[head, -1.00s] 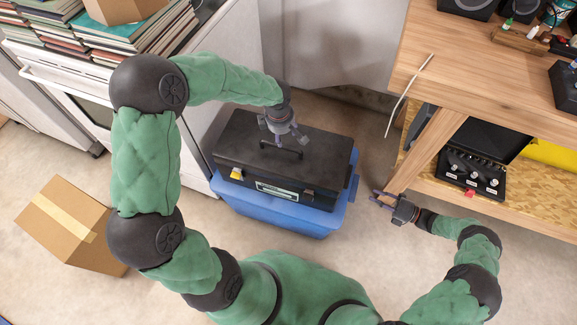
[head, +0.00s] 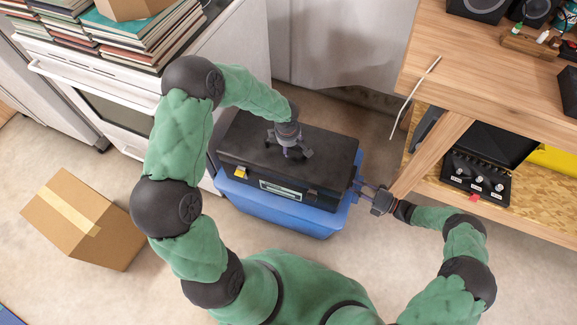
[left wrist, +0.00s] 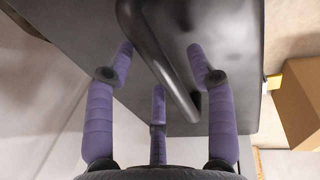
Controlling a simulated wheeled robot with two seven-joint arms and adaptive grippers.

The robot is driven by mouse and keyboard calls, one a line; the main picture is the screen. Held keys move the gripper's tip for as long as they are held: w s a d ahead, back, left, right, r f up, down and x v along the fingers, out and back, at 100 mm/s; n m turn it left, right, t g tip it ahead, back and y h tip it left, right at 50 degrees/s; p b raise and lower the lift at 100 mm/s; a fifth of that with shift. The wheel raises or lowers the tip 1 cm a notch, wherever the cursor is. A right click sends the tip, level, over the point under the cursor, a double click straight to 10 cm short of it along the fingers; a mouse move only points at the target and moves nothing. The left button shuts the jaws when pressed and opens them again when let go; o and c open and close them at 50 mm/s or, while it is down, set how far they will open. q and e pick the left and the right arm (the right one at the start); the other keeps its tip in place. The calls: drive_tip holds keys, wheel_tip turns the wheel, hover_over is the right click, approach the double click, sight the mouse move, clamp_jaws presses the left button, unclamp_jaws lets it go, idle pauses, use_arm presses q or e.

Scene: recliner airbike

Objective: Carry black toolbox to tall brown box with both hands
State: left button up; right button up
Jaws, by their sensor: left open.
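The black toolbox (head: 315,146) sits on a blue lidded bin (head: 270,208) on the floor. My left gripper (head: 287,152) is over its top at the carry handle. In the left wrist view the dark handle (left wrist: 158,62) passes between the spread purple fingers (left wrist: 160,75), which are open and not closed on it. My right gripper (head: 362,188) is at the right end of the toolbox and the bin's rim; contact and finger opening are unclear. A brown cardboard box (head: 65,218) with a tape strip stands on the floor at left, and also shows in the left wrist view (left wrist: 298,105).
A wooden workbench (head: 480,70) with a lower shelf is close on the right, its leg near my right gripper. A white stove (head: 110,95) and cabinet are at left, with books and another box on top. Floor between the brown box and bin is clear.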

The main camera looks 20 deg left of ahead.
use_arm(q)
drive_tip(key=shift+w+f, duration=0.1)
drive_tip(key=shift+f, duration=0.4)
use_arm(e)
drive_tip(key=shift+a, duration=0.45)
use_arm(q)
drive_tip(key=c, duration=0.7)
use_arm(e)
clamp_jaws()
use_arm(q)
clamp_jaws()
drive_tip(key=shift+w+a+r, duration=0.1)
drive_tip(key=shift+w+r, duration=0.05)
drive_tip(key=shift+r, duration=0.05)
use_arm(e)
drive_tip(key=shift+w+r, duration=0.1)
drive_tip(key=shift+r, duration=0.05)
use_arm(q)
drive_tip(key=shift+r, duration=0.1)
use_arm(e)
drive_tip(key=shift+r, duration=0.1)
